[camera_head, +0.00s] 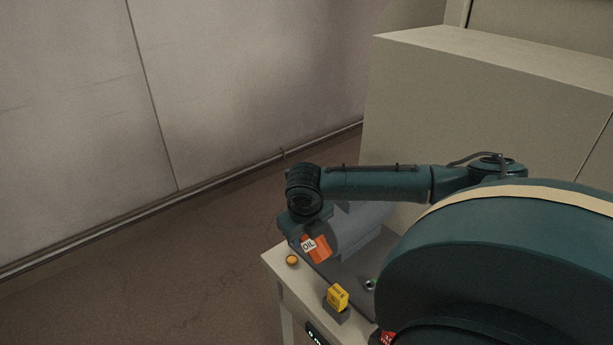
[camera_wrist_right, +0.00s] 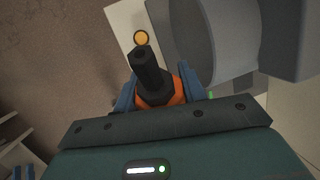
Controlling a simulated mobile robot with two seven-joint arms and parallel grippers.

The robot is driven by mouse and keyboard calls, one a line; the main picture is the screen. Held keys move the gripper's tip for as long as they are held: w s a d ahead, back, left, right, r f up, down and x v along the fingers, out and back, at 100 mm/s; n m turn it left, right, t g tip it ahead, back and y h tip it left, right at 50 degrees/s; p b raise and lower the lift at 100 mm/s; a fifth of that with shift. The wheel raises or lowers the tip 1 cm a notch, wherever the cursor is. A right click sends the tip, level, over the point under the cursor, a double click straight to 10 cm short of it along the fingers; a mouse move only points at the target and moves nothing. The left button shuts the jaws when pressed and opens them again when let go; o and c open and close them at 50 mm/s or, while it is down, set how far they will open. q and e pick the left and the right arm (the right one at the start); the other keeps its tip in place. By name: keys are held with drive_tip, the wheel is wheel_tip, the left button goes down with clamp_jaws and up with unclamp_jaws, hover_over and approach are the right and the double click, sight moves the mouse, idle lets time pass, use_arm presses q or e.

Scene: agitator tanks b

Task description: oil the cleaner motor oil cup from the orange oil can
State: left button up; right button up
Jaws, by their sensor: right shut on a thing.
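The orange oil can (camera_head: 317,250) with a white OIL label is held between the fingers of my right gripper (camera_head: 303,228). In the right wrist view the blue fingers of that gripper (camera_wrist_right: 156,90) grip the orange can (camera_wrist_right: 178,92) from both sides. The can's black spout (camera_wrist_right: 146,68) points away from the gripper. A small round orange-yellow piece (camera_head: 292,259) is at the bench corner; it also shows just past the spout tip (camera_wrist_right: 141,37). I cannot tell whether it is the oil cup. A grey cylindrical motor body (camera_head: 361,226) lies beside the can.
A large beige cabinet (camera_head: 470,100) stands behind. The brown floor (camera_head: 170,270) at left is clear.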

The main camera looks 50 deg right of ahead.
drive_tip(key=shift+r+t+b, duration=0.1)
drive_tip(key=shift+t+b, duration=0.25)
drive_tip(key=shift+t, duration=0.75)
drive_tip(key=shift+w+r, duration=0.1)
drive_tip(key=shift+w, duration=0.05)
